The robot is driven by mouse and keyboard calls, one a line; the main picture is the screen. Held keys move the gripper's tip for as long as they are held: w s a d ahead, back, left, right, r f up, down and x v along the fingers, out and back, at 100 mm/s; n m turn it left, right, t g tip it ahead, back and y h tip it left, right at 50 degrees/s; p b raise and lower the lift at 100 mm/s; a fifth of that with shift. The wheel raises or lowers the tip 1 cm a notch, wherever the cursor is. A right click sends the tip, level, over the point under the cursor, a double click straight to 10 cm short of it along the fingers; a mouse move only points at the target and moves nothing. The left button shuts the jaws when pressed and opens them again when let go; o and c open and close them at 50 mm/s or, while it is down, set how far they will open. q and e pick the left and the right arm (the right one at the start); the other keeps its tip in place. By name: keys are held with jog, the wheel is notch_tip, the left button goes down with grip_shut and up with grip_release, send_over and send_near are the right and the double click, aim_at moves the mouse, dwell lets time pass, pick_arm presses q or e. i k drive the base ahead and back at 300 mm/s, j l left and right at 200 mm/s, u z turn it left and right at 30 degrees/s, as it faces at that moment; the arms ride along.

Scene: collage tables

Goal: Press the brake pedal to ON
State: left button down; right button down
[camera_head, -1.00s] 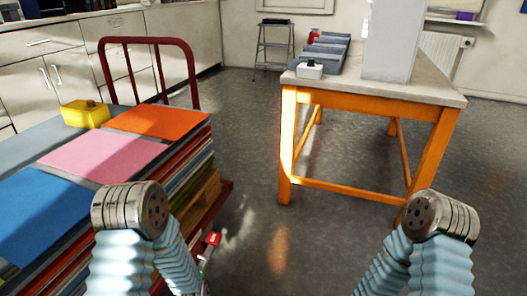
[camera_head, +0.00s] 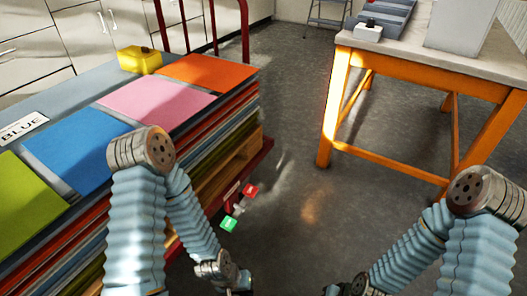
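The brake pedal (camera_head: 239,208) is a small greyish part low on the near right side of the red cart, close to the floor. A red tag (camera_head: 250,190) is at its upper end and a green tag (camera_head: 229,224) at its lower end. Any lettering on them is too small to read, and I cannot tell the pedal's setting. My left arm comes down left of the pedal, its wrist below the green tag at the bottom edge. My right arm's end is at the bottom edge, further right. Neither gripper's fingers can be made out.
The red cart (camera_head: 244,45) carries a stack of coloured sheets, a yellow box (camera_head: 139,61) and a "BLUE" label (camera_head: 22,128). An orange-legged table (camera_head: 425,66) stands at the right. The grey floor (camera_head: 300,190) between them is clear.

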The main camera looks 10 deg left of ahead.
aim_at(229, 223)
jog(key=i+l, duration=0.7)
jog(key=i+u, duration=0.1)
jog(key=u, duration=2.1)
